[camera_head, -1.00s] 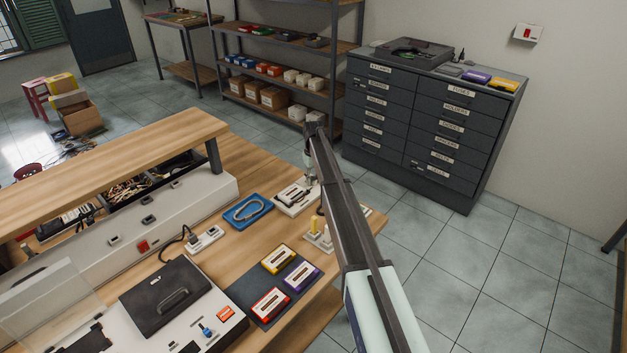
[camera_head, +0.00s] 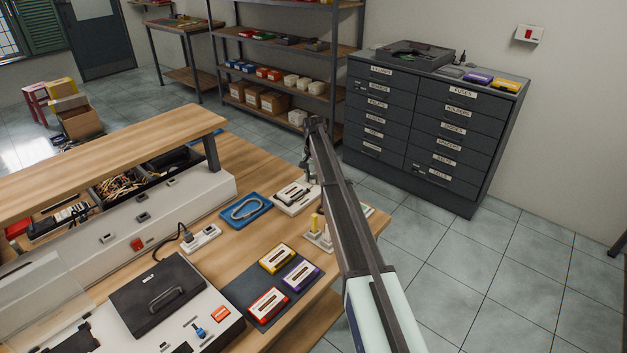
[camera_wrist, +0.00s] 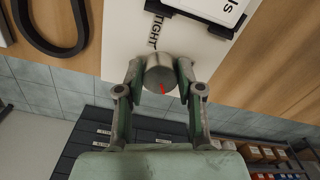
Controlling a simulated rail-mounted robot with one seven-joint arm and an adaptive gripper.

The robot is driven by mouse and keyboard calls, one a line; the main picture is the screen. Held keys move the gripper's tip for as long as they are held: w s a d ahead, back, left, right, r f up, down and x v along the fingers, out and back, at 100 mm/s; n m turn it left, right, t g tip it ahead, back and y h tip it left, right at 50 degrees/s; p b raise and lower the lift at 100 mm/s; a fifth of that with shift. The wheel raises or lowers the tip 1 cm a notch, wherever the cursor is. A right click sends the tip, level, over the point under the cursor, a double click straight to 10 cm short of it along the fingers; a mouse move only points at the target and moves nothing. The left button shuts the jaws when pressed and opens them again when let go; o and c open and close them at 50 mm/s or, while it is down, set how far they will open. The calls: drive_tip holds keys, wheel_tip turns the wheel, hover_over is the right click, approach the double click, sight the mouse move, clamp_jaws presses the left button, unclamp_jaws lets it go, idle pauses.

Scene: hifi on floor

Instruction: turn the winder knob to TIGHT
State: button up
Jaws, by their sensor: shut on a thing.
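The winder knob (camera_wrist: 160,72) is a grey metal cylinder with a red mark on its lower edge in the wrist view. The word TIGHT (camera_wrist: 154,30) is printed on the white winder plate (camera_wrist: 120,45), above the knob in that view; the red mark points away from it. My gripper (camera_wrist: 159,78) is shut on the knob, one finger on each side. In the head view the winder plate (camera_head: 290,207) lies on the bench, and my gripper (camera_head: 309,172) is at its far right edge. The knob is too small to make out there.
Cassettes (camera_head: 276,258) lie on a dark mat nearer. A stand with yellow pieces (camera_head: 316,222) is close to my arm. A drawer cabinet (camera_head: 400,125) stands beyond the bench, with clear floor between.

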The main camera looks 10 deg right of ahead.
sight(313, 177)
drive_tip(key=shift+f+m+b, duration=0.1)
drive_tip(key=shift+m+b, duration=0.4)
drive_tip(key=shift+m, duration=1.4)
drive_tip(key=o, duration=1.2)
drive_tip(key=shift+c, duration=0.2)
drive_tip(key=shift+r, duration=0.2)
wheel_tip(313, 177, up, 12)
drive_tip(key=shift+f, duration=0.15)
